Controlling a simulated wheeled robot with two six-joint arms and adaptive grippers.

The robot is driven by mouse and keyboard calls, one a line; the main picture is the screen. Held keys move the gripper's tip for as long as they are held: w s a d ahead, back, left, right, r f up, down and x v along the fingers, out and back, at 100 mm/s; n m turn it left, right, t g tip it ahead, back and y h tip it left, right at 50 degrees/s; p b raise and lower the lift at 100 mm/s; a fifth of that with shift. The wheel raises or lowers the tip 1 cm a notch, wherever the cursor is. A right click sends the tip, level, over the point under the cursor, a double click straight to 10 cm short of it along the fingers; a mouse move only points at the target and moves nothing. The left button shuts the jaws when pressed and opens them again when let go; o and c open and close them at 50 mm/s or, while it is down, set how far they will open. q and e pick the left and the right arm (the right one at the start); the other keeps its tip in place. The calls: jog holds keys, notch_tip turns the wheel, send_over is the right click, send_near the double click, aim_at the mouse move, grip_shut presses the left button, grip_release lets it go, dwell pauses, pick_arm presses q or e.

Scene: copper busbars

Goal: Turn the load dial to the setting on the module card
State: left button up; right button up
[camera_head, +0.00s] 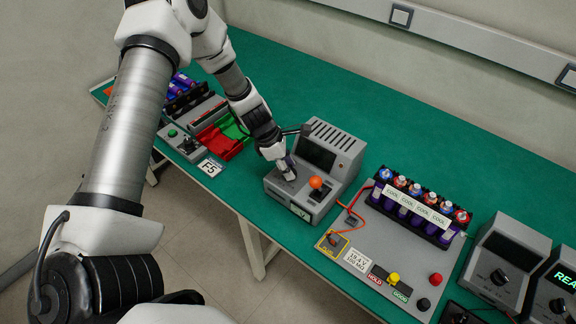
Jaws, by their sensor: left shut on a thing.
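My left gripper (287,168) reaches down onto the sloped front panel of a grey box (325,160) with a dark screen and top vents. It is shut on what looks like the load dial there; the fingers hide the dial, so its setting cannot be read. A white card (358,262) with small print, seemingly starting "19.4 V", lies on the grey board (385,240) to the right and may be the module card. My right gripper is not in view.
An orange ball-topped lever (316,182) stands just right of my gripper. A purple cell pack (417,204) with "COOL" labels sits on the board. Two dial boxes (498,277) (557,306) stand far right. Red and green trays (218,138) lie left. The green table is clear behind.

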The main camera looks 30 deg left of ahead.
pick_arm(q)
jog(key=m+g+p, duration=0.1)
jog(key=m, duration=0.2)
jog(key=shift+p, duration=0.35)
jog(key=shift+w+m+g+h, duration=0.15)
jog(key=shift+m+g+h, duration=0.25)
jog(key=shift+m, duration=0.7)
jog(key=shift+f+m+g, duration=0.1)
jog(key=shift+m+g, duration=0.5)
jog(key=shift+m, duration=0.5)
jog(key=o, duration=1.1)
jog(key=shift+o, duration=0.2)
